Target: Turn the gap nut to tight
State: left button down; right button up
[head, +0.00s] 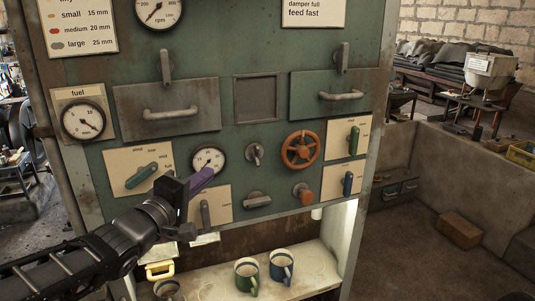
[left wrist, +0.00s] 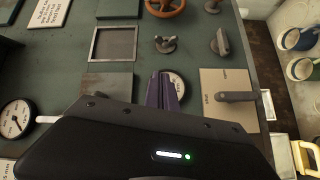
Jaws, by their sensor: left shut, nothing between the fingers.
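No label reading "gap" is legible. A small grey wing-shaped nut (head: 255,154) sits on the green panel (head: 240,135), right of a small round gauge (head: 208,157). It also shows in the left wrist view as a two-eared nut (left wrist: 165,44). A grey T-shaped handle (head: 257,200) sits below it. I cannot tell for sure which is the gap nut. My left gripper (head: 205,175) has purple fingers, shut and empty, just in front of the gauge's lower edge. It is apart from the wing-shaped nut, to its lower left. My right gripper is not in view.
An orange handwheel (head: 301,150) and an orange knob (head: 303,193) are to the right. A green lever (head: 141,176) and a grey lever (head: 205,213) flank my gripper. Drawer handles protrude above. Mugs (head: 247,276) stand on the shelf below.

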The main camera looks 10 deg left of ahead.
pick_arm(q)
jog(key=shift+d+n, duration=0.3)
jog(key=shift+n, duration=0.9)
send_near(254, 150)
jog(key=w+a, duration=0.2)
jog(key=w, duration=0.1)
jog(key=shift+w+r+p, duration=0.15)
jog(key=shift+w+p, duration=0.05)
jog(key=shift+p, duration=0.2)
jog(key=shift+w+d, duration=0.3)
jog(key=shift+d, duration=0.3)
jog(key=shift+w+d, duration=0.3)
jog(key=shift+d, duration=0.25)
jog(key=shift+w+d, duration=0.35)
jog(key=shift+d, duration=0.2)
